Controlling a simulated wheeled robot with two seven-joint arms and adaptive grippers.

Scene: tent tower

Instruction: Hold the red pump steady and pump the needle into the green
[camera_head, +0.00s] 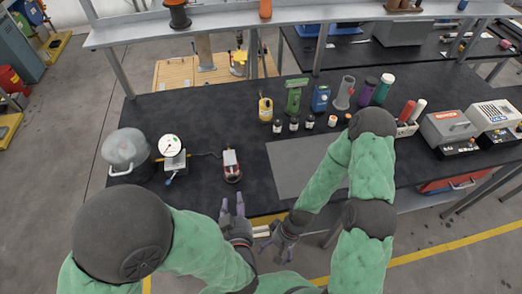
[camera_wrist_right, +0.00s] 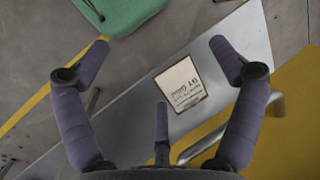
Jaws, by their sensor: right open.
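The dial's needle and green zone are too small to read. My left gripper (camera_head: 233,202) is open and empty just in front of the pump, fingers pointing at it, apart from it. My right gripper (camera_head: 264,248) is lower, off the bench's front edge; in the right wrist view (camera_wrist_right: 160,62) it is open and empty.
A grey pot (camera_head: 126,148) stands left of the gauge. A grey mat (camera_head: 297,172) lies right of the pump. Bottles and a yellow container (camera_head: 265,109) line the back. In the right wrist view, a metal bench edge with a label (camera_wrist_right: 181,87) lies below the fingers.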

